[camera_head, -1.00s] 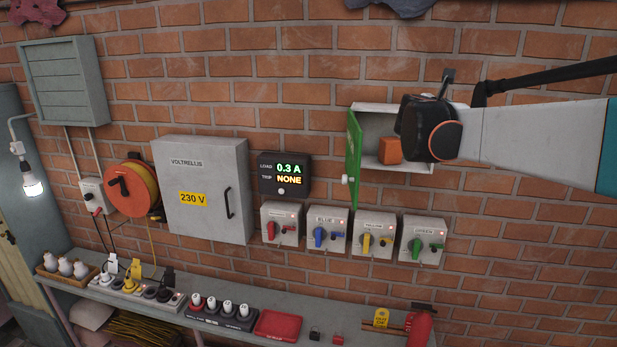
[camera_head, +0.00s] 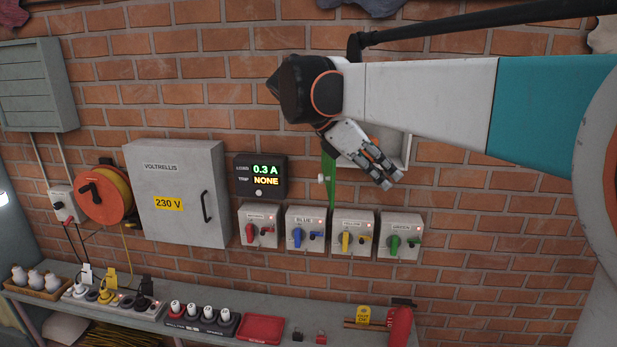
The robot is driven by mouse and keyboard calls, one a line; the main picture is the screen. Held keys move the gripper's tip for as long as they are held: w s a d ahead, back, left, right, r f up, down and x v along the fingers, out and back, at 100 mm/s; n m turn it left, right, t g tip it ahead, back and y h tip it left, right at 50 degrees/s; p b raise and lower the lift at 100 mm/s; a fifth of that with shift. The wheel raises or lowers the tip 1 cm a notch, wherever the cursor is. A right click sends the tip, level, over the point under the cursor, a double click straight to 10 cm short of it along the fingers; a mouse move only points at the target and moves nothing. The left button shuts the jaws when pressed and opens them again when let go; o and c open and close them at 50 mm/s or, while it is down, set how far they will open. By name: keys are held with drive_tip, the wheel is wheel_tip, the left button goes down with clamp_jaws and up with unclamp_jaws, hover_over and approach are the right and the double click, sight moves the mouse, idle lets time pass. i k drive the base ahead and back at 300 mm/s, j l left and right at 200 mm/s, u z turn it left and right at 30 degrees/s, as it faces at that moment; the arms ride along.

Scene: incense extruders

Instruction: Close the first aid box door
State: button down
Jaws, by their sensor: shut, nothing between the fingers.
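The first aid box (camera_head: 406,152) is a white wall box on the brick wall, right of the picture's middle. Its green door (camera_head: 329,178) stands open on the left side, seen nearly edge-on, with a pale knob at its lower left. My gripper (camera_head: 390,180) is shut and empty. It hangs in front of the box opening, to the right of the green door, fingers pointing down to the right. My arm and gripper hide the upper box, part of the door and most of the inside. I cannot tell whether the gripper touches the door.
Four switch boxes (camera_head: 304,230) sit on the wall just below. A load display (camera_head: 260,176) and a grey 230 V cabinet (camera_head: 178,193) are to the left.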

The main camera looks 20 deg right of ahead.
sight(329, 165)
drive_tip(key=i+j, duration=0.8)
drive_tip(key=j, duration=0.15)
